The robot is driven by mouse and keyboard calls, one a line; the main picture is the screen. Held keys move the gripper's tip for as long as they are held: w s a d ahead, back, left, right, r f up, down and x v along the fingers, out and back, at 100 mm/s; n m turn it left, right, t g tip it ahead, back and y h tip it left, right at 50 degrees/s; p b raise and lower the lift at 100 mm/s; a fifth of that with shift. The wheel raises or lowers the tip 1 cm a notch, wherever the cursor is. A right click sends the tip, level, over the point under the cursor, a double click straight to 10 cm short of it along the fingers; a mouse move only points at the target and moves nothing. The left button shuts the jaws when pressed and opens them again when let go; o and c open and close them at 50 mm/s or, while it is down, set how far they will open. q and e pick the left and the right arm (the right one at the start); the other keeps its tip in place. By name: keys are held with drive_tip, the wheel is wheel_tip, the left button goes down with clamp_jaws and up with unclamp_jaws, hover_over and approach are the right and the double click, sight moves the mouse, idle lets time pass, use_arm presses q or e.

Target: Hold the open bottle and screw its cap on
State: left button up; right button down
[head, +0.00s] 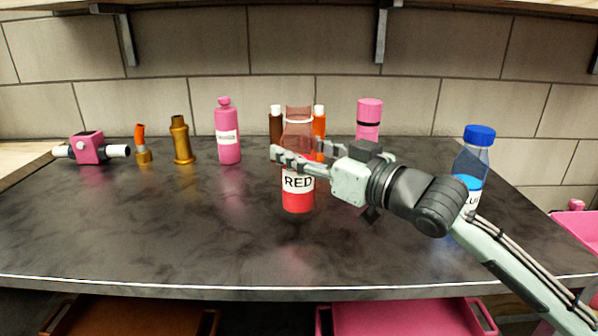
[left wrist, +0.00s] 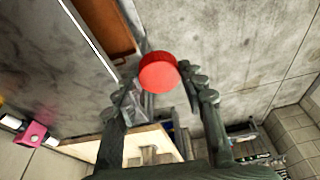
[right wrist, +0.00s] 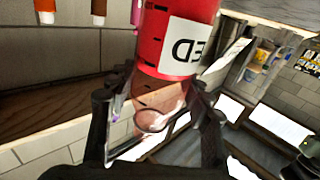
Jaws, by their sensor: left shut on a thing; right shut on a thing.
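The open bottle (head: 298,202) is clear with red liquid and a white label reading RED. It is upright near the middle of the head view, its bare neck on top. My right gripper (head: 290,158) is shut on it just above the label; in the right wrist view the bottle (right wrist: 178,40) lies between the fingers. I cannot tell whether its base touches the counter. The red cap (left wrist: 158,72) is between the fingertips of my left gripper (left wrist: 160,85), which is shut on it. The left gripper and cap do not show in the head view.
A blue-capped bottle (head: 474,160) stands behind my right arm. Along the back of the counter (head: 130,235) stand a pink bottle (head: 228,145), a pink container (head: 369,115), brass fittings (head: 182,140) and a pink valve (head: 90,148). The counter's left front is clear.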

sight(311, 178)
drive_tip(key=shift+r, duration=0.1)
drive_tip(key=shift+f, duration=2)
drive_tip(key=shift+f, duration=0.15)
drive_tip(key=c, duration=0.7)
unclamp_jaws()
drive_tip(key=shift+f, duration=0.1)
drive_tip(key=shift+r, duration=0.25)
drive_tip(key=b+v, duration=0.1)
drive_tip(key=v, duration=1.1)
